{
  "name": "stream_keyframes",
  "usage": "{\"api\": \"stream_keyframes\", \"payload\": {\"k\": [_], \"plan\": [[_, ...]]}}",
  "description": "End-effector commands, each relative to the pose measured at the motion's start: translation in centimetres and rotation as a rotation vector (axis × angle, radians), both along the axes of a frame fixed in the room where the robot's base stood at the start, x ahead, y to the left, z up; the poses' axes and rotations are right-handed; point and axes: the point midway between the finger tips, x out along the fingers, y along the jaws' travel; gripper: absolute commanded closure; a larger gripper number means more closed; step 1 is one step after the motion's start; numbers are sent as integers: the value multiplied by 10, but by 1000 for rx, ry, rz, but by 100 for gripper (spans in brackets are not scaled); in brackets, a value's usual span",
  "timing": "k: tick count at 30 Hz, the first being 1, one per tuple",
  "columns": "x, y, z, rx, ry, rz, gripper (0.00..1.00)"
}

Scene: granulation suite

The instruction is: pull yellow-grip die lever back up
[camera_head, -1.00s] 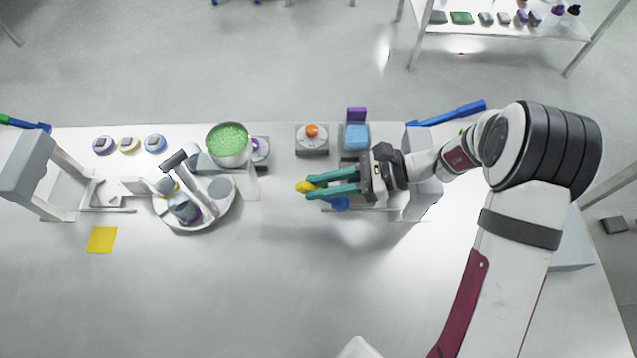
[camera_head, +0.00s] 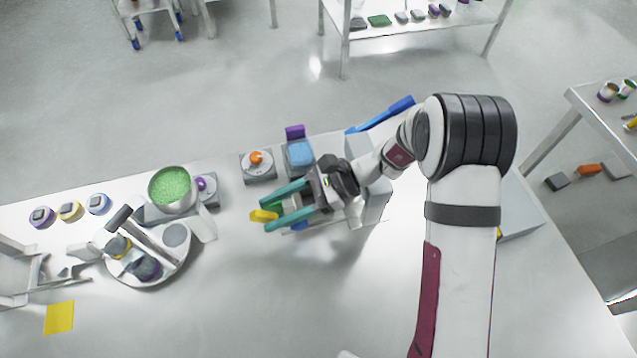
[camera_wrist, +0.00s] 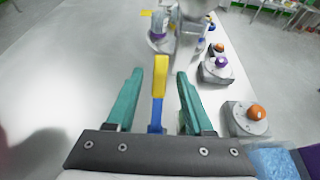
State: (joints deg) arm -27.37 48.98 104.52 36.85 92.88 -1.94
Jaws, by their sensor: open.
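The die lever is a blue bar (camera_wrist: 155,117) with a yellow grip (camera_wrist: 160,78) at its end. In the wrist view the grip stands between the two teal fingers of my gripper (camera_wrist: 158,85), with a gap on each side. In the head view the yellow grip (camera_head: 264,216) shows at the fingertips of my gripper (camera_head: 270,210), which is open. A bit of blue lever shows just below the fingers; the rest is hidden by the gripper and arm.
A device with an orange knob (camera_head: 257,158) and a blue-filled container (camera_head: 299,157) stand behind the gripper. A green-filled bowl (camera_head: 172,188) and a round white tray (camera_head: 180,262) are to the left. A blue-handled lever (camera_head: 385,115) is at the back right.

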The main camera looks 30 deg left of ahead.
Motion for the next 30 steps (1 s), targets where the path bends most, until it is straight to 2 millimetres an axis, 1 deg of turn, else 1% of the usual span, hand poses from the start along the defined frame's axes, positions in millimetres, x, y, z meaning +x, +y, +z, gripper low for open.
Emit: {"api": "stream_keyframes", "payload": {"k": [2,4,9,12,15,18,20,30], "plan": [[8,-8,4,1,-1,-4,48],[21,-19,11,2,-3,-5,48],[57,-56,32,0,-4,-5,48],[76,-75,43,1,-3,-4,48],[89,-89,51,-1,-2,-3,48],[98,-97,56,1,-1,-2,48],[100,-100,57,0,-1,-1,48],[101,-101,58,0,0,0,48]]}}
